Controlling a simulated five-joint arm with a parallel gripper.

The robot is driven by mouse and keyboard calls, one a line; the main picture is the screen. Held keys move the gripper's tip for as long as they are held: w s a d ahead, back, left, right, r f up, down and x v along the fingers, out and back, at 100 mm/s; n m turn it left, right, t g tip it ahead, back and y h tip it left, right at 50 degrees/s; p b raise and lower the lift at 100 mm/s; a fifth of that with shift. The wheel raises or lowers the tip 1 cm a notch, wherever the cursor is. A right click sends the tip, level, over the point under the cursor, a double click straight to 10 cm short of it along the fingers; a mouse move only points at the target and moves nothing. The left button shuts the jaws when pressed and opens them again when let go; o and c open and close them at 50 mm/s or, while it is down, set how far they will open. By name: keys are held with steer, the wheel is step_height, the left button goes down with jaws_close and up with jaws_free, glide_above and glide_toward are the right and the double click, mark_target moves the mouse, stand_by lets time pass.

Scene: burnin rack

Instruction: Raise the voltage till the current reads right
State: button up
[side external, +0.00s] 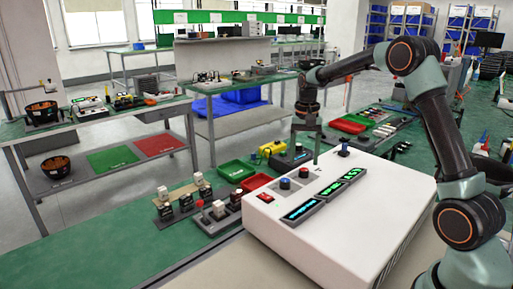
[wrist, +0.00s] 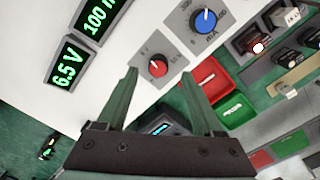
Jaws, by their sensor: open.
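A white power supply box (side external: 345,215) stands on the bench in the side external view. In the wrist view its red knob (wrist: 158,66) shows between my gripper's fingertips (wrist: 159,75), on a grey plate with a scale. I cannot tell whether the fingers touch it. A blue knob (wrist: 206,20) sits beside it on another plate. Two green-lit displays show: one reads 6.5 V (wrist: 66,75), the other starts with 100 m (wrist: 100,16) and is cut off. My gripper (side external: 316,160) is open, pointing down over the back of the box.
Green (side external: 236,171) and red (side external: 257,182) trays and small switch modules (side external: 217,210) stand left of the box.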

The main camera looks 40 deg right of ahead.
mark_target(303, 169)
steer(key=shift+d+f, duration=0.1)
steer(key=shift+f, duration=1.75)
jaws_close()
steer(key=shift+n, duration=0.4)
jaws_free()
